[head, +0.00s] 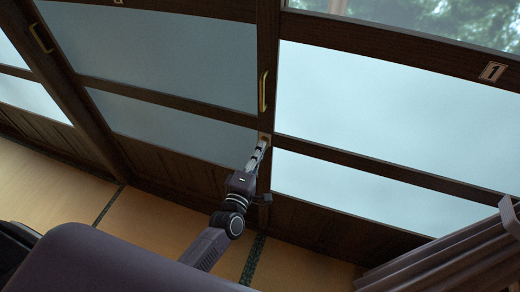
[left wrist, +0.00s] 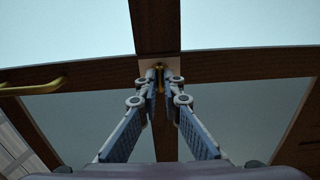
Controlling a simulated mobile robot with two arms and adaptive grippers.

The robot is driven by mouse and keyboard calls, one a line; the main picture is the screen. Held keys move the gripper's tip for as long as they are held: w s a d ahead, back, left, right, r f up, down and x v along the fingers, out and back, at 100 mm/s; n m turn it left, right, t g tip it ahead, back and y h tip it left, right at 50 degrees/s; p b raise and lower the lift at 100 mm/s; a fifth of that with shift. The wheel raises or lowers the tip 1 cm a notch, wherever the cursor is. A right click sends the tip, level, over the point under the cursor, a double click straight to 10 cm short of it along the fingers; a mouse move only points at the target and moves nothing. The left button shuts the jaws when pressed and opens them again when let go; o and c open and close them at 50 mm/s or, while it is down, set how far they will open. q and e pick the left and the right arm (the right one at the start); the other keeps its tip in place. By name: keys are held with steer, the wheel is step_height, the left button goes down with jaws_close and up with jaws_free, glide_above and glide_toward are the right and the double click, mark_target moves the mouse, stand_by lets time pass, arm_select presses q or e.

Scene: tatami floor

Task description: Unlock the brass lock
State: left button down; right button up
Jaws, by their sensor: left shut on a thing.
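The brass lock (left wrist: 160,72) sits on a small pale plate (left wrist: 147,67) on the dark wooden door frame in the left wrist view. In the head view only a small orange-brown bit of the lock (head: 267,137) shows beyond my fingertips. My left gripper (head: 263,143) reaches up to the frame post there. In the left wrist view its two fingers (left wrist: 160,86) come together on the narrow brass part of the lock, with the tips at the plate. The fingers partly hide the lock, and its turned position cannot be made out. My right gripper is not in view.
A brass handle (head: 263,91) stands above the lock on the same post; another handle (head: 41,38) is at the far left. Frosted panes (head: 370,95) flank the post. A plate marked 1 (head: 493,71) is at upper right. Tatami floor (head: 165,220) lies below.

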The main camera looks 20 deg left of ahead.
arm_select(q)
steer(key=shift+m+p, duration=1.75)
steer(key=shift+m, duration=7.05)
steer(key=c, duration=2.1)
jaws_free()
